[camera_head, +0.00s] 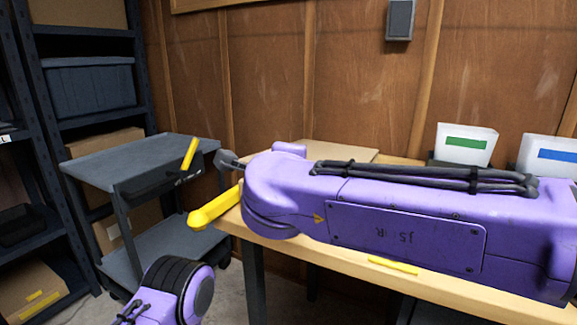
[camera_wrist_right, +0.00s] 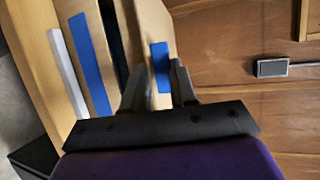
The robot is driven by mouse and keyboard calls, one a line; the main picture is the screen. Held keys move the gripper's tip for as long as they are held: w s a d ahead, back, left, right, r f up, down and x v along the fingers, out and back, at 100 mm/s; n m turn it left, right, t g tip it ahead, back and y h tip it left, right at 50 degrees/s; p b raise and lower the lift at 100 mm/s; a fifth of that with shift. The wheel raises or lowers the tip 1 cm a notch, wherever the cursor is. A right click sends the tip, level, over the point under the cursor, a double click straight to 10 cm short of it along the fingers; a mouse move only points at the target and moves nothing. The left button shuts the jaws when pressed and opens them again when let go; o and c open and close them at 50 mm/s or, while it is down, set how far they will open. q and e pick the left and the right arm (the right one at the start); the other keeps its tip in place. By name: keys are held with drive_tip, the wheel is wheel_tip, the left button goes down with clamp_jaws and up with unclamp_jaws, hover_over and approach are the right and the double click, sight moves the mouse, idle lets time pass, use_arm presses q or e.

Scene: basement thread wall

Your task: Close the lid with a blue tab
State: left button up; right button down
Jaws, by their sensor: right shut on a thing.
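In the right wrist view a tan box (camera_wrist_right: 75,12) with a wide blue stripe (camera_wrist_right: 88,60) stands at the left. A tan lid (camera_wrist_right: 150,25) with a blue tab (camera_wrist_right: 160,68) is beside it, with a dark gap between lid and box. My right gripper (camera_wrist_right: 158,90) is shut on the lid at the blue tab, with one finger on each side. In the head view my right forearm covers the gripper and most of the box; a tan panel (camera_head: 340,150) shows behind it. My left gripper is out of view; only part of my left arm shows at the bottom.
White bins with a green label (camera_head: 467,145) and a blue label (camera_head: 557,155) stand at the right of the wooden table (camera_head: 490,297). A grey cart (camera_head: 125,160) and a dark shelf (camera_head: 95,122) are at the left. A wooden wall is behind the table.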

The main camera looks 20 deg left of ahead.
drive_tip(key=c, duration=1)
unclamp_jaws()
drive_tip(key=shift+w+d+f, duration=0.1)
drive_tip(key=shift+w, duration=0.1)
drive_tip(key=p+v, duration=0.1)
drive_tip(key=v, duration=0.9)
drive_tip(key=shift+s, duration=0.3)
